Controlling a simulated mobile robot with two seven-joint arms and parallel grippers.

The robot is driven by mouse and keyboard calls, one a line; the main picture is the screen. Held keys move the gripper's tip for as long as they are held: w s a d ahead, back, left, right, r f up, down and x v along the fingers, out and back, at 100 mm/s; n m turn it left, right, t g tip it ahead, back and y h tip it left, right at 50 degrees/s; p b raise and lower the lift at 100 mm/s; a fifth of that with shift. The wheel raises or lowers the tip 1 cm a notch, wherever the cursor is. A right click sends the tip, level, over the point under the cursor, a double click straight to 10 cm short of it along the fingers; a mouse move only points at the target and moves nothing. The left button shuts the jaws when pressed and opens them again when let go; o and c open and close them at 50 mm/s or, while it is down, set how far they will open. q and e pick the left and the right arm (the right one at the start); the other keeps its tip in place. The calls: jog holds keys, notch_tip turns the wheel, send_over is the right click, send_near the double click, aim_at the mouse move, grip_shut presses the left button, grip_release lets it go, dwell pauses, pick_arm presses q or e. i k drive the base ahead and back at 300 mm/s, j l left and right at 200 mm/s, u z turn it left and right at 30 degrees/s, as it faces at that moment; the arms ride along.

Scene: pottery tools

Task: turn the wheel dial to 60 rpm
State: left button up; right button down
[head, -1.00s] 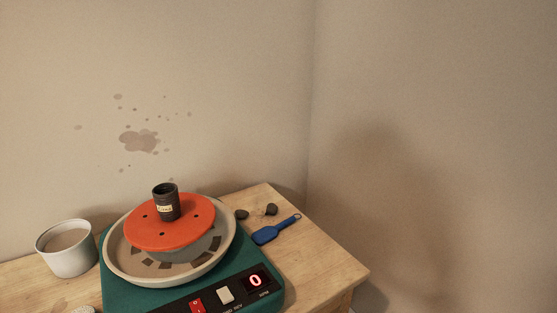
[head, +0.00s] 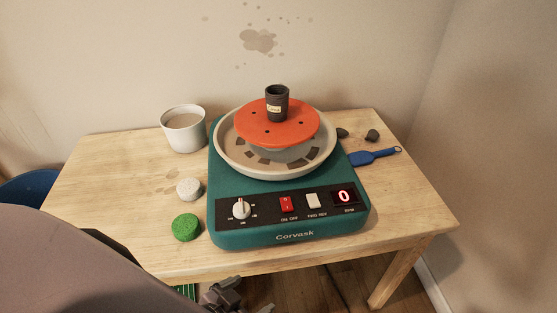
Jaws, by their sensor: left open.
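The pottery wheel (head: 222,228) is a teal box on the wooden table, with a black control panel on its front. The white dial (head: 241,209) is at the panel's left end. The red display (head: 344,196) reads 0 above the letters RPM. A red on/off switch (head: 286,204) and a white fwd/rev switch (head: 312,201) sit between them. My left gripper (head: 240,290) is low at the bottom edge, in front of and below the tabletop, apart from the dial. It is open; its fingertips are hard to make out. My right gripper is out of view.
An orange bat (head: 292,132) with a dark cup (head: 277,104) sits on the wheel in a pale splash pan (head: 226,150). A blue tool (head: 374,157) lies right.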

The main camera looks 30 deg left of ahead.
aim_at(241, 210)
jog(key=u, duration=1.1)
